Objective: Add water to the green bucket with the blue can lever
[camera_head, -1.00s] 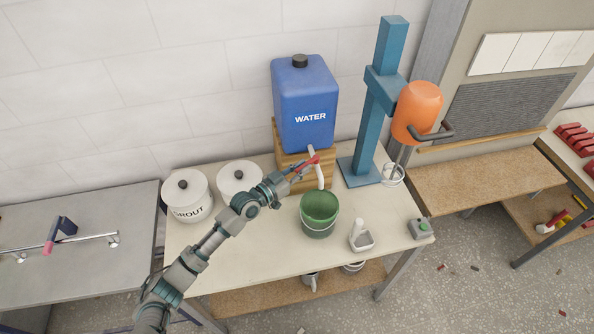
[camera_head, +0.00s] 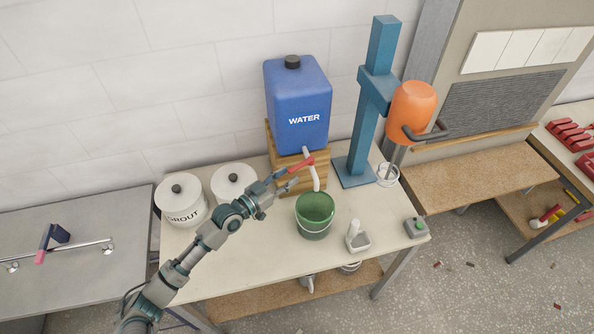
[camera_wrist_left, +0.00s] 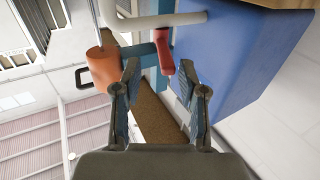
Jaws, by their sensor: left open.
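The blue water can (camera_head: 298,105) stands on a wooden block on the table. Its white spout (camera_head: 314,178) points down over the green bucket (camera_head: 315,214), which stands upright on the table. The red lever (camera_head: 300,165) sits at the spout's top; it also shows in the left wrist view (camera_wrist_left: 165,52). My left gripper (camera_head: 290,183) is open, just left of the lever and spout. In the left wrist view its fingers (camera_wrist_left: 160,95) are spread, with the lever ahead of the gap and not held. The bucket's inside looks empty. My right gripper is not in view.
Two white pots, one a grout pot (camera_head: 182,200), stand left of the gripper. A blue mixer stand (camera_head: 370,110) with an orange motor (camera_head: 412,112) stands to the right.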

